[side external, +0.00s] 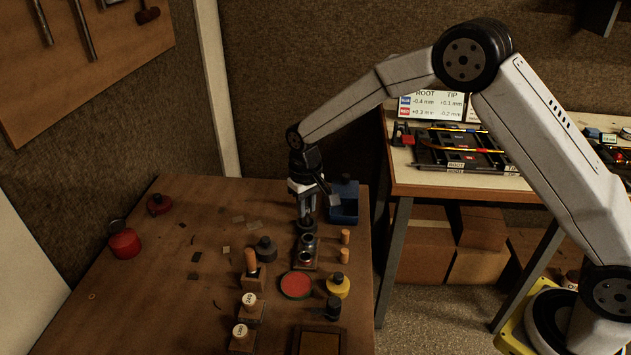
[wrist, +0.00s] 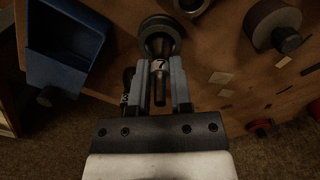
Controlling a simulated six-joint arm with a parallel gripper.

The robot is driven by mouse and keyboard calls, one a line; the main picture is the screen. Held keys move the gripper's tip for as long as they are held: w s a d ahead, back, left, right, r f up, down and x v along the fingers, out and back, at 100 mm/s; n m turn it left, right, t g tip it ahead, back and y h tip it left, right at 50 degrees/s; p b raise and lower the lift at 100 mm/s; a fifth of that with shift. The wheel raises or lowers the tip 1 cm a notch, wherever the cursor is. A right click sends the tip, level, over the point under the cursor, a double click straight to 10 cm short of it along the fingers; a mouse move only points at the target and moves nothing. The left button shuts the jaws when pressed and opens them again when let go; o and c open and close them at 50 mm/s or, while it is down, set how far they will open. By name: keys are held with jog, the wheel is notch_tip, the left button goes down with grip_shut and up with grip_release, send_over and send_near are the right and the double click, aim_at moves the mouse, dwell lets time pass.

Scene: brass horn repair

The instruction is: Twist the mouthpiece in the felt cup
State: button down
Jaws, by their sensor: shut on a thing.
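My gripper (side external: 306,212) points down over the workbench and is shut on the mouthpiece. In the wrist view my gripper (wrist: 160,66) has one finger on each side of the silvery mouthpiece (wrist: 158,72), with its narrow shank towards the camera. The far, wide end of the mouthpiece meets a dark round cup (wrist: 160,24), which appears to be the felt cup. In the side view the cup (side external: 306,229) is small and dark under my fingertips. How deep the mouthpiece sits in it is hidden.
A blue bin (side external: 345,203) stands close to the right of my gripper. A holder (side external: 306,252) with round openings is just in front. Wooden pegs, a red-topped dish (side external: 297,285), a yellow jar (side external: 338,286) and labelled blocks stand nearer.

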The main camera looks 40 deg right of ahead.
jog(key=shift+n, duration=1.9)
jog(key=shift+n, duration=2)
jog(key=m, duration=0.4)
jog(key=shift+m, duration=2.1)
